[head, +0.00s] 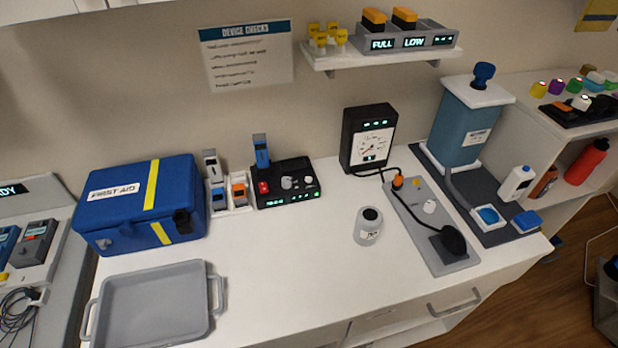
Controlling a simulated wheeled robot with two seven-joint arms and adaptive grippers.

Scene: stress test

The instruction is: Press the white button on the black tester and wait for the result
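A low black device (285,190) stands on the white counter against the wall, right of a small white rack. Its top carries a red part at the left, a grey-white round part (286,182) in the middle and a small pale part at the right. A lit green display runs along its front, too small to read. A blue module (261,151) stands upright at its back left. A taller black box (368,138) with a dial gauge and green lights stands further right. I cannot tell for certain which one is the tester. Neither gripper is in view.
A blue first aid case (139,204) and an empty grey tray (152,308) are at the left. A small grey canister (368,226) stands mid-counter. A grey plate (433,225) with a black cable is to its right. The counter's front middle is clear.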

